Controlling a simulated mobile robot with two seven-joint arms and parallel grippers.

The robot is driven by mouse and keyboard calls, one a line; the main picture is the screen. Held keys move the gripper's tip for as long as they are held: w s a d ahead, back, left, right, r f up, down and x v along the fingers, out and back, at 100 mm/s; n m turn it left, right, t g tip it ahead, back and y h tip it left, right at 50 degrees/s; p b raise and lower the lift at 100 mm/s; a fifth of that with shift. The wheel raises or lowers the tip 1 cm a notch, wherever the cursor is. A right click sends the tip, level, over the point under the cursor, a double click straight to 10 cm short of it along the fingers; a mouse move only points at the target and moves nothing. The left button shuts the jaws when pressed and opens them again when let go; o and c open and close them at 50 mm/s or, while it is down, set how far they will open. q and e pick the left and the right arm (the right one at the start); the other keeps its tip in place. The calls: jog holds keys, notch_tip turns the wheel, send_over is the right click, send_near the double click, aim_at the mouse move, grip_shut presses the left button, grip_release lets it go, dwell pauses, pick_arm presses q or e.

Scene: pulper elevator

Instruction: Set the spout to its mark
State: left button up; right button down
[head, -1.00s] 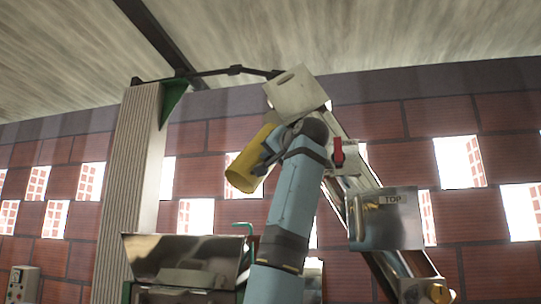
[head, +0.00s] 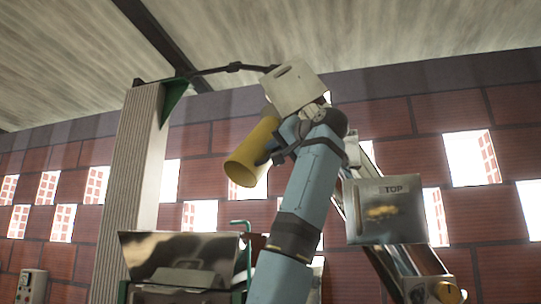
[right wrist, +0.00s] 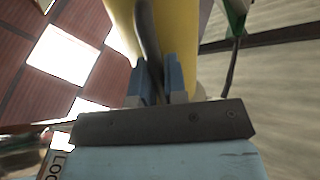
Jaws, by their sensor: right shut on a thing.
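The yellow spout (head: 252,152) hangs tilted below the pale elevator head (head: 294,87), its open end facing down and left. My right gripper (head: 272,152) is at the spout's right side, partly hidden by my own arm. In the right wrist view, the blue fingers of my right gripper (right wrist: 160,82) are shut on a dark bar (right wrist: 148,40) that runs along the yellow spout (right wrist: 180,35). I cannot make out the mark. My left gripper is not in view.
A shiny metal hopper (head: 180,258) stands below the spout. A ribbed pale column (head: 133,185) rises at the left. A metal box marked TOP (head: 386,212) is on the sloping elevator leg at the right. Open air lies between column and spout.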

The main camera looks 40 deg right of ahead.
jog(key=shift+s+d+n+y, duration=0.65)
jog(key=shift+n+y, duration=0.15)
jog(key=shift+y, duration=0.3)
jog(key=c, duration=1.2)
grip_release()
